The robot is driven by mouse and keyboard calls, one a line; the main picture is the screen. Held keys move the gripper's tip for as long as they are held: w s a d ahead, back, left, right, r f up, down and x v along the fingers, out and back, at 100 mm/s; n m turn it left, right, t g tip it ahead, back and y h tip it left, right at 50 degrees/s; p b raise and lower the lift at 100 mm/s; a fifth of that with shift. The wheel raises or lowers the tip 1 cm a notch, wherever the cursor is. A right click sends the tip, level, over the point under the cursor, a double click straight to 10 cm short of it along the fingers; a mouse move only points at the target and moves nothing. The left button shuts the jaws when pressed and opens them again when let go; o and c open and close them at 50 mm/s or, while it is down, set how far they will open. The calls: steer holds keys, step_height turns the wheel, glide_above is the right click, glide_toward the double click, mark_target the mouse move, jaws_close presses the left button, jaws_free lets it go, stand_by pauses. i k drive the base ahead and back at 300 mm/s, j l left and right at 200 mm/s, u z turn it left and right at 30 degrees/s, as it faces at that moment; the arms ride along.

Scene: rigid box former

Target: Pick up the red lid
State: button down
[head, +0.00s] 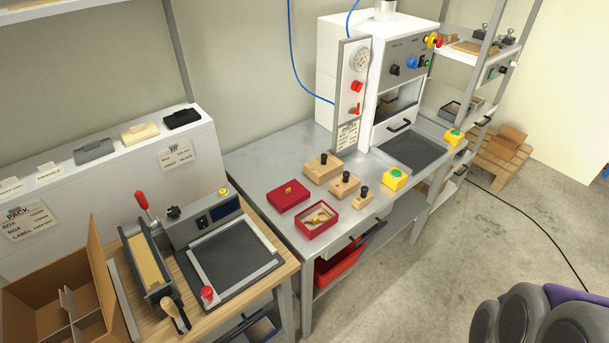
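The red lid (288,196) lies flat on the grey metal workbench, near its front left part, with a small yellow-gold knob on top. Just right of it and nearer the front edge stands an open red box (317,219), with a gold-coloured item and a pale lining inside. The lid and the box are close together but look apart. My gripper is not in view. Only dark grey rounded parts, which look like mine, show at the bottom right, well away from the lid.
Wooden blocks with black knobs (323,168) stand behind and right of the lid. A white press machine (388,80) and yellow-green buttons (395,179) are farther right. A wooden-topped bench (118,247) adjoins at left. A red bin (339,263) sits below. Open floor lies in front.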

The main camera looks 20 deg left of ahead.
mark_target(291, 193)
steer(key=i+j+u, duration=0.2)
steer(key=u, duration=0.2)
steer(key=i+u, duration=0.85)
steer(key=k+j, duration=0.05)
